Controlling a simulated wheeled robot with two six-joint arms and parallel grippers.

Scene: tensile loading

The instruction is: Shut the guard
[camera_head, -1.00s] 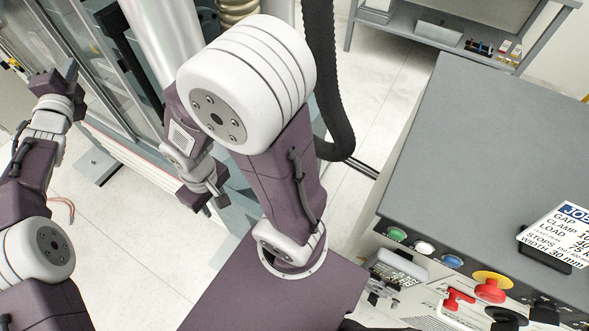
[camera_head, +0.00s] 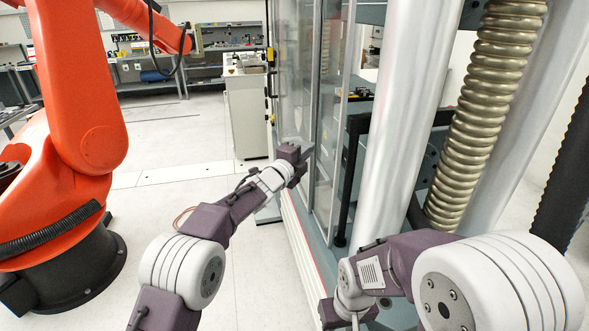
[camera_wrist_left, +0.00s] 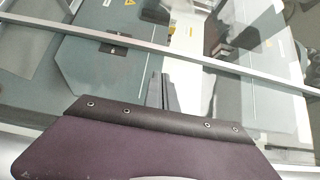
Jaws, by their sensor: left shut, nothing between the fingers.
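The guard (camera_head: 296,85) is a tall clear panel set in a grey metal frame, on the near side of the testing machine. How far it stands open I cannot tell. My left gripper (camera_head: 304,152) is shut and empty, its tip close to the lower part of the guard's frame; whether it touches is unclear. In the left wrist view its shut fingers (camera_wrist_left: 161,90) point toward a metal frame bar (camera_wrist_left: 190,55) crossing the view. My right gripper (camera_head: 345,314) hangs low before the machine's column; its fingertips are mostly cut off by the bottom edge.
A thick silver column (camera_head: 405,110) and a ribbed brass-coloured bellows (camera_head: 490,100) stand to the right of the guard. A large orange robot arm (camera_head: 80,90) stands at the left. Open pale floor (camera_head: 165,185) lies between it and the machine. A white cabinet (camera_head: 247,115) stands behind.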

